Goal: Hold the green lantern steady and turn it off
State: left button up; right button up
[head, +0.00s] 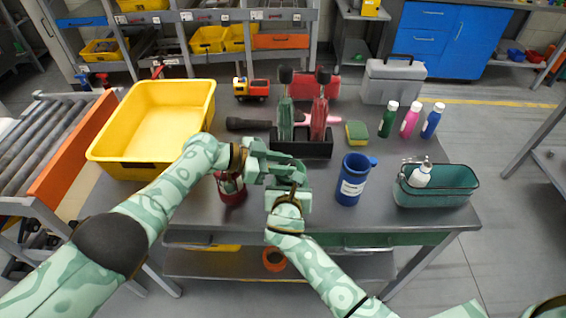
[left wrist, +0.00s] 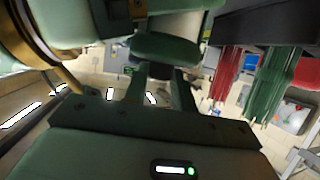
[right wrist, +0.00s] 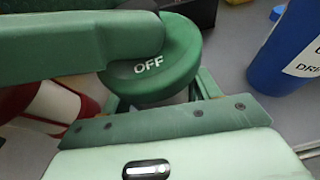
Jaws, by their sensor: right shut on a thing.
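The green lantern's round top (right wrist: 165,85), marked OFF, shows close up in the right wrist view. In the head view my grippers largely cover it, and I cannot separate it from their similar green. My right gripper (head: 287,192) is shut on the lantern, its fingers on either side of the round top. My left gripper (head: 262,164) is right beside it, above and to the left of the right one. In the left wrist view its fingers stand apart with a clear gap, and a rounded green shape (left wrist: 165,48) lies near the tips.
A red item (head: 231,188) stands below my left wrist. A blue mug (head: 353,182) and teal basket (head: 445,190) are to the right. A black holder (head: 308,148) with green and red tools is close behind the grippers. A yellow bin (head: 110,152) is left.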

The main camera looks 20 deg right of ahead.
pick_arm(q)
jog(key=shift+c, duration=1)
jog(key=shift+s+f+t, duration=0.1)
jog(key=shift+f+t, duration=0.05)
jog(key=shift+t, duration=0.15)
jog(key=shift+s+n, duration=0.1)
jog(key=shift+n, duration=0.3)
jog(key=shift+s+n+t+y, duration=0.15)
jog(key=shift+n+t+y, duration=0.15)
jog(key=shift+n+t, duration=1.05)
jog(key=shift+s+n+t+y, duration=0.15)
jog(key=shift+n+t+y, duration=0.15)
jog(key=shift+n+t, duration=1)
jog(key=shift+t, duration=0.35)
